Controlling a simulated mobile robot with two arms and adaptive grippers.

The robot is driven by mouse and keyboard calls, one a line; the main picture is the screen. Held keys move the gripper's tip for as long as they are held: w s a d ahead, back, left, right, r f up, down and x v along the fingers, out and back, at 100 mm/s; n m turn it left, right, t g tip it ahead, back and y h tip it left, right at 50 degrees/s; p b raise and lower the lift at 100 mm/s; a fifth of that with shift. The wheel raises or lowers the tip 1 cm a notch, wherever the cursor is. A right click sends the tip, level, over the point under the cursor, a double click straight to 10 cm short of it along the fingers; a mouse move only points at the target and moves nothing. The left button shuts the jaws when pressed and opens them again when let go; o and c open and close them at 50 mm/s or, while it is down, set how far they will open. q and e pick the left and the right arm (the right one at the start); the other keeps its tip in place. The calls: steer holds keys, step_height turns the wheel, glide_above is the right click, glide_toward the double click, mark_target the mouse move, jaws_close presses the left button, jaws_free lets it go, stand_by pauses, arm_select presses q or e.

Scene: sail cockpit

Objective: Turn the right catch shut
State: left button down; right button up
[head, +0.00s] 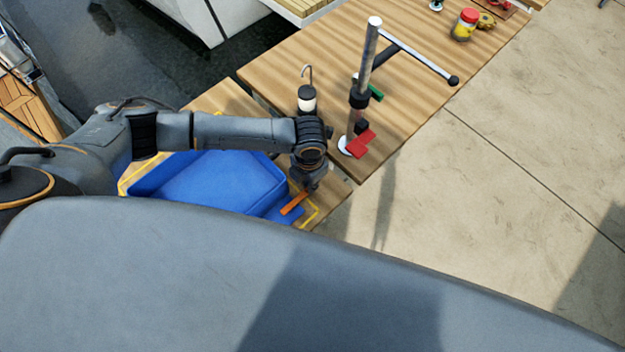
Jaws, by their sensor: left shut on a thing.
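An orange bar-shaped catch (293,203) shows at the right end of the blue tub (220,178), near the wooden surface's corner. I take it to be the right catch. My left gripper (305,187) reaches down over it from the left and is shut on it. The fingertips are small and partly hidden by my wrist, so the exact grip is unclear. The bar points down and to the left from the fingers. I cannot tell how far the catch is turned. No second catch is visible; my arm covers part of the tub. My right gripper is not in view.
A hooked lantern (307,101) stands behind my wrist. A red-lidded jar (465,24) is farther back. Pale floor lies right.

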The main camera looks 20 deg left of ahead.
arm_select(q)
steer(key=shift+w+r, duration=0.1)
steer(key=shift+w, duration=0.05)
steer(key=c, duration=1.5)
jaws_free()
step_height(320, 180, up, 12)
